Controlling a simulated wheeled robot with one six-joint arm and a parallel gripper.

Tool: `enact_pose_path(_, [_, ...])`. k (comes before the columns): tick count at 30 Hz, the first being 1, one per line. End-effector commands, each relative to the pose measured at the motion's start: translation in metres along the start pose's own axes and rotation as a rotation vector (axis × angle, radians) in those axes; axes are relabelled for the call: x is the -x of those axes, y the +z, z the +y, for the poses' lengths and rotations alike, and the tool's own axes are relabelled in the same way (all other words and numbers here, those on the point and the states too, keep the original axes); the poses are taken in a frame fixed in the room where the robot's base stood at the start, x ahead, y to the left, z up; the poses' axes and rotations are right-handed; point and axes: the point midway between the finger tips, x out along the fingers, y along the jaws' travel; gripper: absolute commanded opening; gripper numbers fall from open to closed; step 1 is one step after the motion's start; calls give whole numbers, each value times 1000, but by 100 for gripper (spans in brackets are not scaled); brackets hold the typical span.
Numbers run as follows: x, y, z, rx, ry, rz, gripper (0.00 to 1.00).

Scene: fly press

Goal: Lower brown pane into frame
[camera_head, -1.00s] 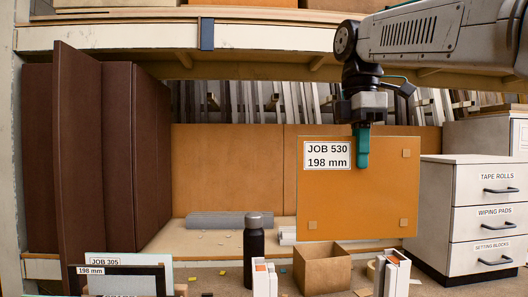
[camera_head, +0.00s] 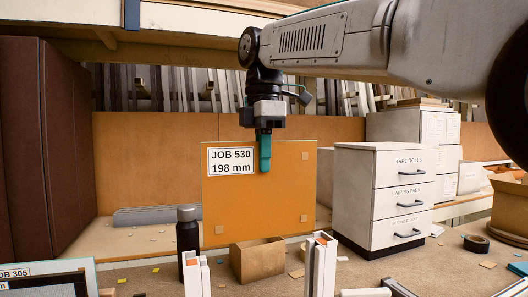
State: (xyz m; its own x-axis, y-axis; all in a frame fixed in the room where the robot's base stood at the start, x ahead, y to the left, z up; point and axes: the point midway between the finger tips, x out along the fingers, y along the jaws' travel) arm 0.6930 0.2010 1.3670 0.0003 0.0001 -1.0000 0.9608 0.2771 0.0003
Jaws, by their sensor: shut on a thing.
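The brown pane (camera_head: 255,205) is a flat orange-brown sheet with a white label reading JOB 530, 198 mm, and small tan pads near its corners. It hangs upright. My gripper (camera_head: 264,150) is shut on its top edge from above, its teal fingers overlapping the face beside the label. Two white uprights with orange tops, which look like the frame, stand below in front: the left upright (camera_head: 196,275) and the right upright (camera_head: 320,268). In the picture the pane spans roughly between them, its lower edge above most of their length. The frame's bottom is out of view.
An open cardboard box (camera_head: 256,262) stands between the uprights, below the pane. A black bottle (camera_head: 188,240) stands close to the left upright. Dark brown panels (camera_head: 45,150) lean at left.

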Motion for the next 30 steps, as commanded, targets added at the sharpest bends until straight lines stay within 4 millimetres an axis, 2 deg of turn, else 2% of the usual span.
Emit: enact_pose_path(30, [-65, 1, 0, -1, 1, 0, 0])
